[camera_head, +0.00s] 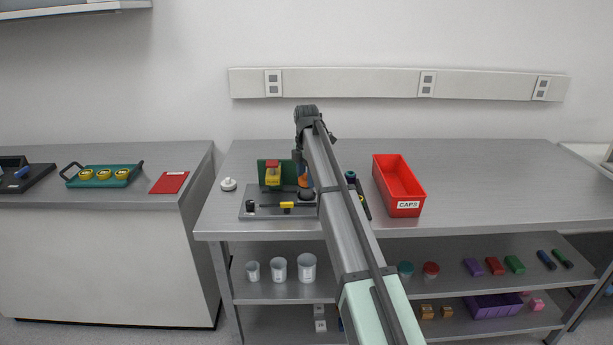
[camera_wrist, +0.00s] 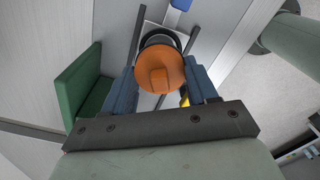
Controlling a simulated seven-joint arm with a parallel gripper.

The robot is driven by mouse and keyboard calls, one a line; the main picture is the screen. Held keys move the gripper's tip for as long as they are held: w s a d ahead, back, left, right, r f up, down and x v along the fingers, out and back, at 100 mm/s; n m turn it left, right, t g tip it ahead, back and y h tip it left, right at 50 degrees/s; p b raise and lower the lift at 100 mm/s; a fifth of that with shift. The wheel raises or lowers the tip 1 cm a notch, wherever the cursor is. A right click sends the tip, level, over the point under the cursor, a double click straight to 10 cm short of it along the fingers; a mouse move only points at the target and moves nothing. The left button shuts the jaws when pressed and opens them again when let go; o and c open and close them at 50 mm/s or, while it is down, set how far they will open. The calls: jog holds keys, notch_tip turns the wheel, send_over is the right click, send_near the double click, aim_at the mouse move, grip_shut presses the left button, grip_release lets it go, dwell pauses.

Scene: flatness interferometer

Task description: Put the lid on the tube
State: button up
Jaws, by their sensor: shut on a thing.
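My gripper (camera_wrist: 160,88) is shut on an orange round lid (camera_wrist: 160,70), one blue finger on each side of it. In the head view the orange lid (camera_head: 303,181) shows beside my arm, above a grey instrument base (camera_head: 262,211). A dark round rim (camera_wrist: 157,32), perhaps the tube's, shows just beyond the lid in the wrist view. In the head view a black round part (camera_head: 307,195) sits below the lid. I cannot tell whether lid and rim touch. My arm hides part of this area.
A green upright plate (camera_wrist: 78,85) stands close to my gripper's left. The base carries a red-and-yellow block (camera_head: 273,178) and a yellow-and-black lever (camera_head: 287,205). A white knobbed disc (camera_head: 228,184) lies left. A red CAPS bin (camera_head: 400,184) stands right; the table further right is clear.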

jog(key=shift+f, duration=0.9)
dwell(1.2)
jog(key=o, duration=1.1)
jog(key=shift+o, duration=0.3)
jog(key=shift+o, duration=0.8)
jog(key=shift+r, duration=0.2)
jog(key=shift+r, duration=3.3)
